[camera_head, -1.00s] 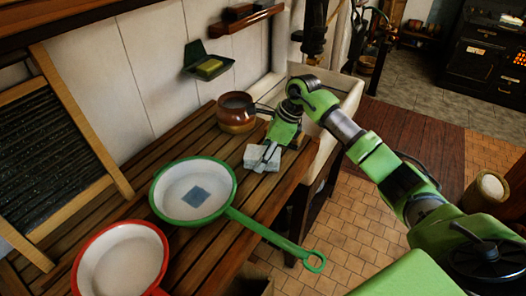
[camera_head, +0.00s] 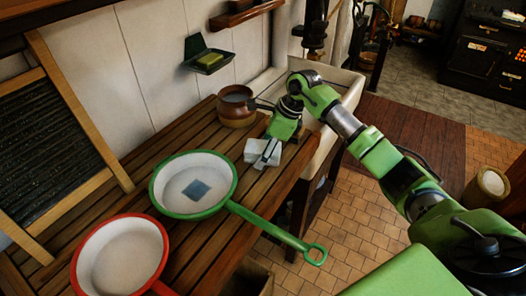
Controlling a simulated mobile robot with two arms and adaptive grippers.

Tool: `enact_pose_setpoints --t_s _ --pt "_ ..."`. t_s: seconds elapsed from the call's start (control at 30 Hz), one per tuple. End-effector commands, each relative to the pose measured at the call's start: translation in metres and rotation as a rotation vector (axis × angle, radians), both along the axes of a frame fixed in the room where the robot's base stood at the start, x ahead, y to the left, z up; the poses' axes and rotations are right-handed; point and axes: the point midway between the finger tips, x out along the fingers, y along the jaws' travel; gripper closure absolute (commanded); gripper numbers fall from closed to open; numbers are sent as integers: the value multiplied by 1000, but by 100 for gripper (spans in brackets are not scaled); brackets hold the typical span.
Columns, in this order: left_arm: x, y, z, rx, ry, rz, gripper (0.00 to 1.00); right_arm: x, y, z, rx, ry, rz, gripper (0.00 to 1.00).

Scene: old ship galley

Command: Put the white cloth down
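The white cloth (camera_head: 252,147) is a small, pale, folded block on the slatted wooden counter, near its right edge. My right gripper (camera_head: 267,154) comes down over it from the upper right. Its fingertips overlap the front and right part of the cloth and look to be touching it. The fingers partly hide the cloth, and I cannot tell whether they are closed on it or spread. The cloth appears to rest on the slats. My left gripper is not in view.
A green-rimmed pan (camera_head: 173,208) holding a blue-grey square (camera_head: 195,190) stands left of the cloth, its handle reaching past the counter edge. A red-rimmed pan (camera_head: 120,257) is nearer. A brown pot (camera_head: 236,108) stands behind. A pale sink (camera_head: 341,95) lies right.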

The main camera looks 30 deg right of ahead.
Motion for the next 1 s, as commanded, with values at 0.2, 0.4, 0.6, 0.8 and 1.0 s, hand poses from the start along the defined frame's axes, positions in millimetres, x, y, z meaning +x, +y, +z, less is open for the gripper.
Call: enact_pose_setpoints --t_s 0.2,0.4,0.6,0.8,1.0 --pt "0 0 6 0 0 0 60 -2 -1 3 -3 7 1 38" --pt "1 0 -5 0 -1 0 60 -6 -11 30 -6 -2 -1 38" --pt "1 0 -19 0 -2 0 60 -16 -24 74 -4 -3 -1 38" --pt "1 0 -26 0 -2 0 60 -25 -34 106 -2 -1 -1 38" --pt "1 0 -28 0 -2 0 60 -28 -37 118 -2 1 0 38"
